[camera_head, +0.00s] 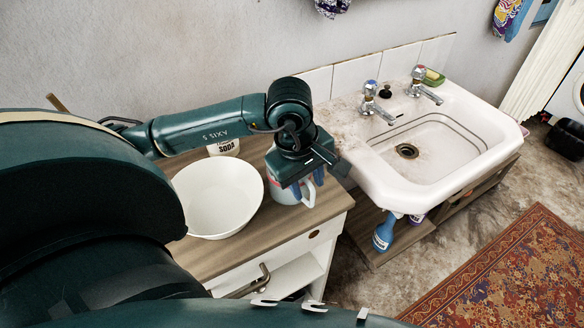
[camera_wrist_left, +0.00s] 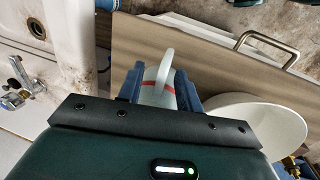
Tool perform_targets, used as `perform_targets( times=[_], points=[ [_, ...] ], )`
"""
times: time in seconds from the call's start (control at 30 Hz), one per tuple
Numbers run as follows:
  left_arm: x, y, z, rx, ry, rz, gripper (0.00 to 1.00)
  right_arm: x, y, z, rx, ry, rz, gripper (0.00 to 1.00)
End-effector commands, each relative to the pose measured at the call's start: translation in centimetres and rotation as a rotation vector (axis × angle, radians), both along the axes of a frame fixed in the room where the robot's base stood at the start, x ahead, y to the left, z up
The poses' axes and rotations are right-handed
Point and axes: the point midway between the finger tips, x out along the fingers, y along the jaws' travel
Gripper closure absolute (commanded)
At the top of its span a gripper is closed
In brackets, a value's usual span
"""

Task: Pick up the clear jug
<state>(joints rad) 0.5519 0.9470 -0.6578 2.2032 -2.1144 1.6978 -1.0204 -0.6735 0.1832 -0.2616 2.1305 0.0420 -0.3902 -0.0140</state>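The clear jug (camera_head: 282,193) stands near the right end of the wooden counter top, beside a white bowl. It looks whitish and see-through. In the left wrist view the jug (camera_wrist_left: 157,94) shows a pale handle pointing away and a red line near the rim. My left gripper (camera_head: 304,186) reaches down over it from above, with one blue finger on each side. In the left wrist view the fingers of my left gripper (camera_wrist_left: 160,88) lie very close to the jug's sides. Whether they press on it cannot be made out. My right gripper is not in view.
The white bowl (camera_head: 217,198) stands close left of the jug, with a soda container (camera_head: 224,147) behind it. A white sink (camera_head: 430,146) with two taps is to the right. A blue bottle (camera_head: 384,233) stands on the low shelf below.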

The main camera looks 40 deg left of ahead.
Motion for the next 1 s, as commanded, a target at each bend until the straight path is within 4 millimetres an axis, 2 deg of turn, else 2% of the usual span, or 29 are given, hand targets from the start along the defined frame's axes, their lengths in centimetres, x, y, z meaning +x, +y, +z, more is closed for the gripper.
perform_targets(
  times=[0.13,0.37,0.8,1.0],
  points=[
    [0.3,-0.1,-1.5,-0.001,0.002,0.0,0.65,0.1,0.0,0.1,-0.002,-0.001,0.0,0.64],
    [0.3,-0.1,-1.7,-0.001,-0.002,0.0,0.65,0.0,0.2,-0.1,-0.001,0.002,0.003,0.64],
    [0.3,-0.1,-1.7,0.0,-0.001,0.0,0.99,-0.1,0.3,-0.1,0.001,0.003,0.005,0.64],
    [0.3,-0.1,-1.7,0.0,-0.001,0.0,1.0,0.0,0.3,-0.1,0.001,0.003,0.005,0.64]
  ],
)
